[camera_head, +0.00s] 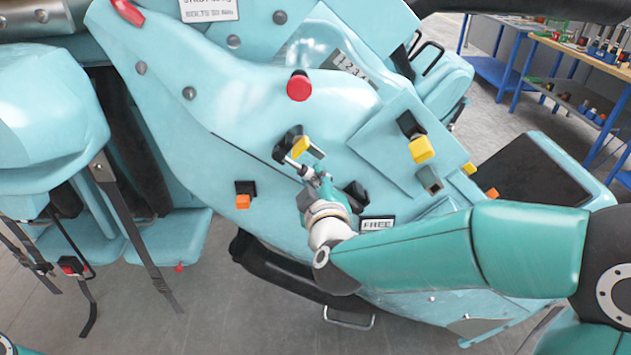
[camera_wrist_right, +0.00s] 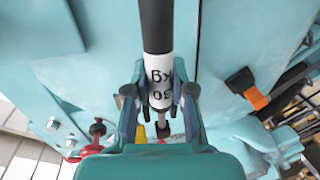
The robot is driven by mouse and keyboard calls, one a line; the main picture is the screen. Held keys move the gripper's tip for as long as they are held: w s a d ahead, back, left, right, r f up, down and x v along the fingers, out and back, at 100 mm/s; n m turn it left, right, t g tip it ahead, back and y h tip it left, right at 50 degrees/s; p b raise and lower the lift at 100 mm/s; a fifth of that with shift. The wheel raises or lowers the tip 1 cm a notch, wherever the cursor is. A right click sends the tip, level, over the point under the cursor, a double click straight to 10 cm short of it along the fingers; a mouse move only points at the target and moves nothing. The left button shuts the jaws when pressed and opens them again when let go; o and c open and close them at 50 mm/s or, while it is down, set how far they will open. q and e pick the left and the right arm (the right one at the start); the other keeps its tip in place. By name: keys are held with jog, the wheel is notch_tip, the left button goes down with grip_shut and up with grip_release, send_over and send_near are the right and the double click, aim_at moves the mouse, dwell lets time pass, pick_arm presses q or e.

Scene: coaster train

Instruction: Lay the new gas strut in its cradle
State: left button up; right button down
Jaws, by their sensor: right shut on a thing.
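The gas strut (camera_wrist_right: 157,28) shows in the right wrist view as a black tube with a white weight label and a thin rod end. My right gripper (camera_wrist_right: 159,104) is shut around its labelled part. In the head view my right gripper (camera_head: 318,187) is close against the pale blue panel, and a thin silver rod (camera_head: 297,169) shows just up-left of it. A black fitting with a yellow latch (camera_head: 301,147) is by that rod; it may be part of the cradle. I cannot tell whether the strut touches it. My left gripper is out of view.
A red knob (camera_head: 299,86), an orange-and-black latch (camera_head: 243,200) and a yellow-capped fitting (camera_head: 421,149) stick out of the panel. A "FREE" plate (camera_head: 377,223) lies below the gripper. Straps hang from seats at left. A workbench (camera_head: 560,48) stands far at upper right.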

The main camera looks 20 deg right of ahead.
jog(key=shift+x, duration=1.3)
jog(key=c, duration=0.9)
grip_release()
jog(key=shift+d+r, duration=0.15)
jog(key=shift+r, duration=0.05)
jog(key=shift+s, duration=0.15)
jog(key=v, duration=1.1)
jog(key=shift+s, duration=0.4)
